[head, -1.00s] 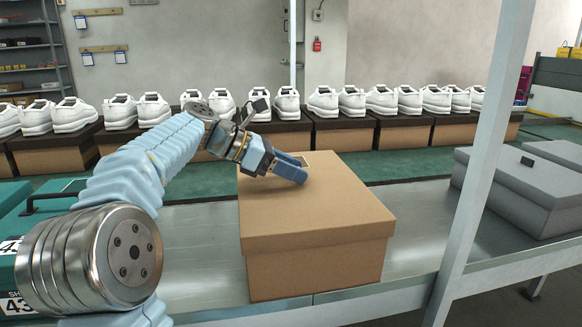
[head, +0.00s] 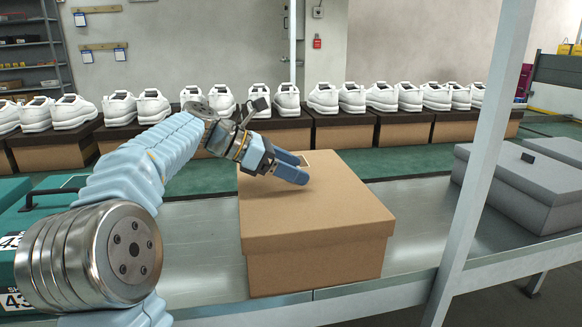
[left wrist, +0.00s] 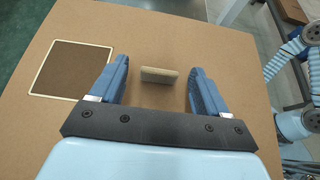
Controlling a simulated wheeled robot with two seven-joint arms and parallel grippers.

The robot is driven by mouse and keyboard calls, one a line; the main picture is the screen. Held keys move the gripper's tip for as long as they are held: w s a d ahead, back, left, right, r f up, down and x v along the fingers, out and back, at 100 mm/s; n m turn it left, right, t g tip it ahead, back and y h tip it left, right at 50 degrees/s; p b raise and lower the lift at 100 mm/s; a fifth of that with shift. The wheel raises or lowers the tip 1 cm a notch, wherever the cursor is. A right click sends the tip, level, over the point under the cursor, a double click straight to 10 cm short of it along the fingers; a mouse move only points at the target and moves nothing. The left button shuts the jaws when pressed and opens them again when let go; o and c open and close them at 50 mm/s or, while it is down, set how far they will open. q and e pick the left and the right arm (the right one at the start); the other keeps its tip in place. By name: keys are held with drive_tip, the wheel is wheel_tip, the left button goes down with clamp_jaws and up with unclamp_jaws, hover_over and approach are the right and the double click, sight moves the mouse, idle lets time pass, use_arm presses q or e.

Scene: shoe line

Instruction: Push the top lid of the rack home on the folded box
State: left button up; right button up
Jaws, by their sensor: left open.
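A brown cardboard box (head: 316,268) stands on the metal table, with its brown lid (head: 320,205) on top. The lid's rim overlaps the box walls. My left gripper (head: 298,169) is over the far part of the lid, pointing down at a slant. Its two fingers are open. In the left wrist view, a small tan tab (left wrist: 159,75) stands on the lid between the open fingers, apart from both. A dark brown square with a pale outline (left wrist: 72,69) is on the lid to the left. Whether the fingertips touch the lid cannot be told. My right gripper is not in view.
The metal table (head: 203,240) is clear to the left of the box. A grey upright post (head: 478,165) stands in front on the right. Grey lidded boxes (head: 520,185) are at right, teal cases (head: 38,225) at left. White shoes on boxes line the back.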

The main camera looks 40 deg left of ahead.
use_arm(q)
drive_tip(key=p+v, duration=0.2)
drive_tip(key=v, duration=1.1)
drive_tip(key=shift+s+a, duration=0.3)
drive_tip(key=shift+r, duration=0.1)
